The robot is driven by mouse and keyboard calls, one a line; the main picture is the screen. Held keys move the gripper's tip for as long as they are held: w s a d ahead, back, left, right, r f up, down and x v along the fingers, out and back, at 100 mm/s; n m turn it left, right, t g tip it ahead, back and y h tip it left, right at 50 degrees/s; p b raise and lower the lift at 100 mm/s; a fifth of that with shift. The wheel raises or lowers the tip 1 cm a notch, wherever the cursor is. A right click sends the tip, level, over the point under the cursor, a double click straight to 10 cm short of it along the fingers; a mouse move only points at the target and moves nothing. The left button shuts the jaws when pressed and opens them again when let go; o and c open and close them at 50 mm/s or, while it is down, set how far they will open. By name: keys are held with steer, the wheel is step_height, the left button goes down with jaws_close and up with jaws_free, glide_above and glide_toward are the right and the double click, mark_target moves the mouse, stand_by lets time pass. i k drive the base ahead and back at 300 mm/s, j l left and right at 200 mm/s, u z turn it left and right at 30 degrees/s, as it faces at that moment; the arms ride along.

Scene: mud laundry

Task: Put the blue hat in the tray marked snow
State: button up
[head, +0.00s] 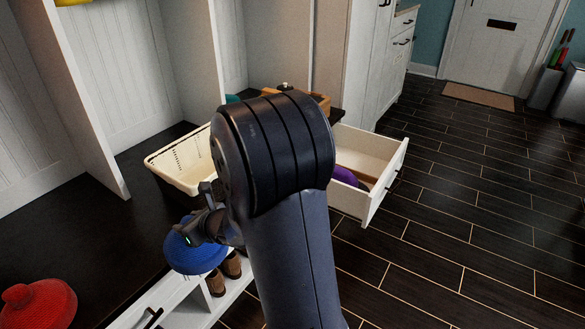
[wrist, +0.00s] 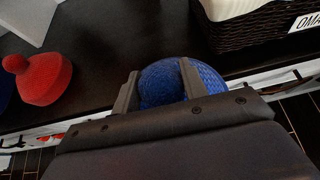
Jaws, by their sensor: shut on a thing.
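The blue knit hat (head: 193,258) hangs from my gripper (head: 197,228) at the front edge of the dark bench. In the wrist view the blue hat (wrist: 168,82) sits between the two fingers of my gripper (wrist: 160,78), which is shut on it. I see no tray with a readable snow mark. A dark woven basket (wrist: 250,32) with a pale lining has a partly cut-off label starting "OMA". A cream-lined basket (head: 180,165) stands on the bench behind my gripper, partly hidden by my arm.
A red hat (head: 38,303) lies on the bench at the left. Brown boots (head: 231,265) stand below the bench edge. An open white drawer (head: 384,182) with a purple item (head: 345,176) juts out at the right. White cubby dividers rise behind. The dark floor at right is clear.

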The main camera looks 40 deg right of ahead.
mark_target(357, 163)
steer(key=i+l+z, duration=0.1)
steer(key=l+z, duration=0.25)
steer(key=i+l+z, duration=0.1)
steer(key=z, duration=0.2)
steer(key=i+l+z, duration=0.15)
steer(key=l+z, duration=0.2)
steer(key=i+l+z, duration=0.2)
steer(key=i+l, duration=0.65)
steer(key=i, duration=0.1)
